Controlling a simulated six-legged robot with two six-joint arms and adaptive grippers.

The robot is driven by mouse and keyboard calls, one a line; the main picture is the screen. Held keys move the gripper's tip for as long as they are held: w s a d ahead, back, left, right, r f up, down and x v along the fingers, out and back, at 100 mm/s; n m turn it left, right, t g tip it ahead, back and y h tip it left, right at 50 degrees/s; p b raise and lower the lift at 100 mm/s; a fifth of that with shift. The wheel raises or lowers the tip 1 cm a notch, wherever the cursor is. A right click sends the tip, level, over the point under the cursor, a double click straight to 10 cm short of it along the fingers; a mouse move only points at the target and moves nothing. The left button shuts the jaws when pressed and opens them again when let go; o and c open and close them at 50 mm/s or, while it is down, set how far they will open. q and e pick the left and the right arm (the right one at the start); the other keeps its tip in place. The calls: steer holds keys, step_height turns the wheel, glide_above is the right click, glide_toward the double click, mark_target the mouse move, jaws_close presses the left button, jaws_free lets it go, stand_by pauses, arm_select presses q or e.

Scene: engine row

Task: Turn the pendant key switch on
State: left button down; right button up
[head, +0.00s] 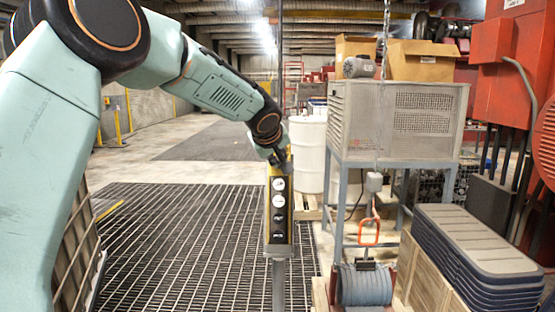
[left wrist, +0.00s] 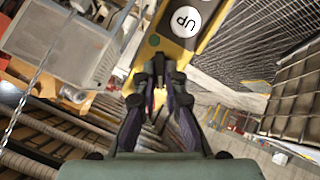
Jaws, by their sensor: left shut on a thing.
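My left gripper (head: 281,160) is at the top end of the pendant. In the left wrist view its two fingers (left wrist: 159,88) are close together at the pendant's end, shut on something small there. The key switch is hidden by the fingers, and I cannot see which way it is turned. My right gripper is not in view.
Stacked grey lids (head: 480,245) stand at right. Floor grating (head: 180,240) left of the pendant is clear.

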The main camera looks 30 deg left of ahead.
arm_select(q)
steer(key=shift+m, duration=0.3)
steer(key=m, duration=0.2)
steer(key=m+g+y+b, duration=0.1)
steer(key=m, duration=0.1)
steer(key=shift+w+d+r+m+y, duration=0.1)
steer(key=shift+w+d+m+y, duration=0.1)
steer(key=shift+m+y, duration=0.1)
steer(key=m, duration=0.2)
steer(key=m+g+y+b, duration=0.1)
steer(key=m, duration=0.1)
steer(key=shift+w+d+m, duration=0.1)
steer(key=shift+d+m, duration=0.1)
steer(key=shift+m, duration=0.2)
steer(key=shift+y, duration=0.3)
steer(key=c, duration=1.4)
jaws_free()
steer(key=shift+a, duration=0.1)
steer(key=shift+c, duration=0.2)
steer(key=v, duration=1.1)
steer(key=shift+s+d+r, duration=0.2)
steer(key=shift+d, duration=0.1)
steer(key=shift+s, duration=0.15)
